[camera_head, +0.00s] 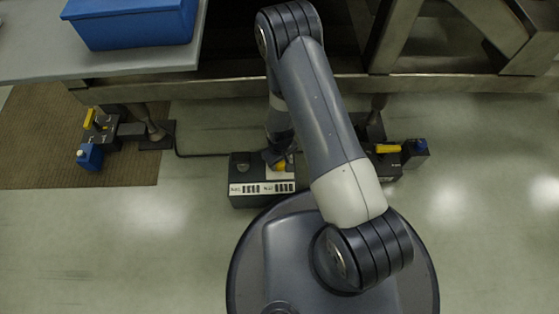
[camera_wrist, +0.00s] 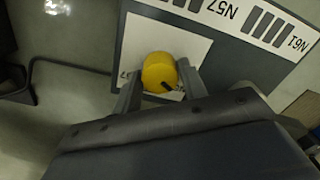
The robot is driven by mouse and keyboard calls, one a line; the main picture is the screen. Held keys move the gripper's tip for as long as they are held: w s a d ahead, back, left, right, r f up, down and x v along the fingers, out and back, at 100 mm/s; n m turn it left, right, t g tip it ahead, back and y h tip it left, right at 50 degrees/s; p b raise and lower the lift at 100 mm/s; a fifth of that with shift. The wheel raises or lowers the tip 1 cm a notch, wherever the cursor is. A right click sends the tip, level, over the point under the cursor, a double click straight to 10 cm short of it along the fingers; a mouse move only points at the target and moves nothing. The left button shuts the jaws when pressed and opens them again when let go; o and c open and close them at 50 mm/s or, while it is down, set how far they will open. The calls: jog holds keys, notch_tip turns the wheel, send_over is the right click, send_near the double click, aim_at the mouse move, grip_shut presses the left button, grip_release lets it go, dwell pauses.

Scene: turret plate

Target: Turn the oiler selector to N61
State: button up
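The oiler selector is a yellow round knob (camera_wrist: 160,71) with a black mark on its near side, on a white plate (camera_wrist: 135,45). In the head view the knob (camera_head: 281,167) shows partly, on top of a dark box (camera_head: 240,201). A white label strip (camera_wrist: 248,14) reads N57 and N61, with N61 at the right end in the wrist view. My gripper (camera_wrist: 160,78) has one finger on each side of the knob, close against it. Whether both fingers touch it is unclear. In the head view my gripper (camera_head: 277,157) is partly hidden by my arm.
Another dark unit (camera_head: 102,130) with yellow and blue parts stands on a brown mat at left. A similar unit (camera_head: 390,160) stands right of the box. A metal bench frame (camera_head: 230,88) crosses behind. A blue bin (camera_head: 130,25) sits on a grey table top. The floor at right is clear.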

jog(key=o, duration=0.4)
jog(key=shift+c, duration=0.2)
notch_tip(320, 180, up, 11)
jog(key=p, duration=0.4)
jog(key=shift+p, duration=0.35)
jog(key=shift+f, duration=0.2)
notch_tip(320, 180, down, 11)
jog(key=b, duration=0.4)
jog(key=shift+r+b, duration=0.2)
jog(key=shift+b, duration=0.2)
jog(key=shift+m, duration=0.3)
